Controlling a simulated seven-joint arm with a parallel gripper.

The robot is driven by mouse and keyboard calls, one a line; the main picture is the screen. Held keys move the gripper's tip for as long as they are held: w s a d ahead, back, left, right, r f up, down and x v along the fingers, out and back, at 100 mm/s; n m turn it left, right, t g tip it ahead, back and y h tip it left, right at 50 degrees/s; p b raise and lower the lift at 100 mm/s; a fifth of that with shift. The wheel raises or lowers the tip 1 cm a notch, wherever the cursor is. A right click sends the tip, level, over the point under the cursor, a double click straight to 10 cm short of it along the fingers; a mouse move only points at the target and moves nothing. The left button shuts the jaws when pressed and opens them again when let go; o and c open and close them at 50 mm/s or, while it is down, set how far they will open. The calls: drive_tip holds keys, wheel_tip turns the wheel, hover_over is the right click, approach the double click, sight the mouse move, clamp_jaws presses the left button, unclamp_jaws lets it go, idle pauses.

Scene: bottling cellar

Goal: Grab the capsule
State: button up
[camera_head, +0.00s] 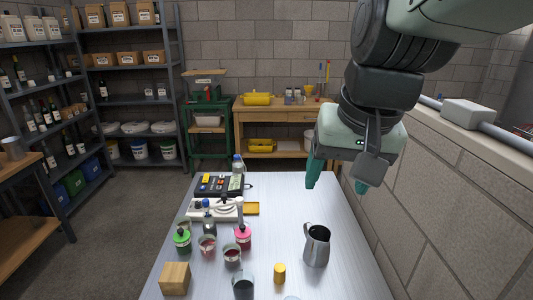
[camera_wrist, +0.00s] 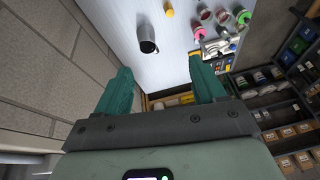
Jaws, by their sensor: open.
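A small upright yellow cylinder (camera_head: 279,273), which looks like the capsule, stands on the table near its front edge, left of and in front of the metal jug. It also shows near the top edge of the wrist view (camera_wrist: 169,12). My gripper (camera_head: 338,182) hangs above the right far part of the table, well behind and above the cylinder. Its two teal fingers are spread wide with nothing between them, as the wrist view also shows (camera_wrist: 160,70).
A metal jug (camera_head: 317,246) stands right of the cylinder. The middle of the table (camera_head: 282,215) is clear. A block wall (camera_head: 450,200) runs along the right.

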drive_tip(key=w+f+m+g+y, duration=0.3)
drive_tip(key=w+f+g, duration=0.15)
drive_tip(key=f, duration=0.35)
drive_tip(key=m+t+y, duration=0.5)
drive_tip(key=m+y, duration=0.9)
drive_tip(key=m, duration=0.3)
approach(280, 267)
wheel_tip(280, 267, up, 8)
drive_tip(key=a, duration=0.2)
drive_tip(key=f, duration=0.8)
drive_tip(key=shift+w+a, duration=0.25)
drive_tip(key=shift+f+x, duration=0.2)
drive_tip(key=shift+x, duration=3.5)
drive_tip(key=shift+f, duration=0.1)
drive_tip(key=c, duration=0.7)
